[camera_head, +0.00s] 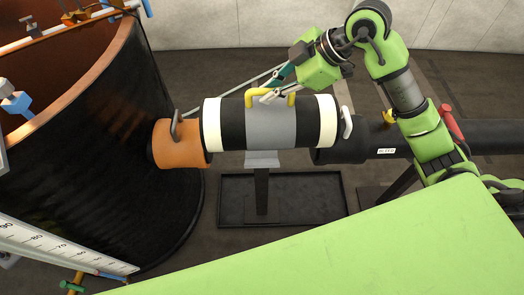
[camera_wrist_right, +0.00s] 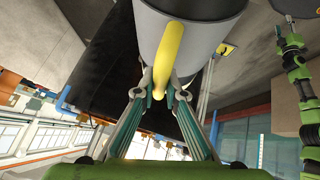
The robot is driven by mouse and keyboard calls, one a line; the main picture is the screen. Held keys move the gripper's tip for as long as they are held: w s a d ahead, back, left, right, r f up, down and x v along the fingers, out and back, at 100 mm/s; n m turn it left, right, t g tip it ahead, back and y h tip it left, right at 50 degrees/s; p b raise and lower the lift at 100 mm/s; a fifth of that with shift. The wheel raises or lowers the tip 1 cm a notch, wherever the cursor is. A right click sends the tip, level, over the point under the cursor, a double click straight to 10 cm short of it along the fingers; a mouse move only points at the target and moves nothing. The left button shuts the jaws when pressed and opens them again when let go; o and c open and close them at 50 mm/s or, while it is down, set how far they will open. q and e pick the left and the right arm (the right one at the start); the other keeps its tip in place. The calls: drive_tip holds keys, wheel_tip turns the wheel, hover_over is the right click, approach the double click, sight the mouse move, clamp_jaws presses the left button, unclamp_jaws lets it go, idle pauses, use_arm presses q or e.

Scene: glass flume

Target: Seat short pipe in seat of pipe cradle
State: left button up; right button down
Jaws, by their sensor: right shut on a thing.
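The short pipe (camera_head: 230,124) is black with a grey middle band, cream ends and a yellow handle on top. It lies roughly level between the orange stub and the dark pipe. My right gripper (camera_head: 279,97) is shut on the yellow handle, which also shows in the right wrist view (camera_wrist_right: 168,55) between the fingers (camera_wrist_right: 157,88). The pipe cradle (camera_head: 262,160) shows its light grey top and dark post under the pipe's middle. The pipe hides its seat, so I cannot tell whether they touch. My left gripper is not in view.
The orange stub (camera_head: 180,152) projects from the large dark tank (camera_head: 100,150) at left. The dark fixed pipe (camera_head: 350,149) is at right, its near end partly behind the short pipe. A black tray (camera_head: 325,195) lies on the floor. A green surface (camera_head: 350,250) fills the front.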

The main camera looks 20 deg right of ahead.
drive_tip(key=w, duration=0.6)
drive_tip(key=shift+w+a+f, duration=0.1)
drive_tip(key=shift+w+f, duration=0.25)
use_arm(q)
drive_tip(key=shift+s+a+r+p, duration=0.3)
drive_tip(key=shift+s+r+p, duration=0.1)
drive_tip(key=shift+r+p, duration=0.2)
use_arm(e)
wheel_tip(320, 180, down, 18)
drive_tip(key=w, duration=0.1)
drive_tip(key=shift+f, duration=0.1)
drive_tip(key=c, duration=2.1)
unclamp_jaws()
drive_tip(key=shift+f, duration=0.15)
drive_tip(key=shift+s, duration=0.1)
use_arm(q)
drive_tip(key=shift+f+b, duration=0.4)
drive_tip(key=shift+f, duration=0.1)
use_arm(e)
drive_tip(key=v, duration=1.2)
drive_tip(key=shift+s, duration=0.1)
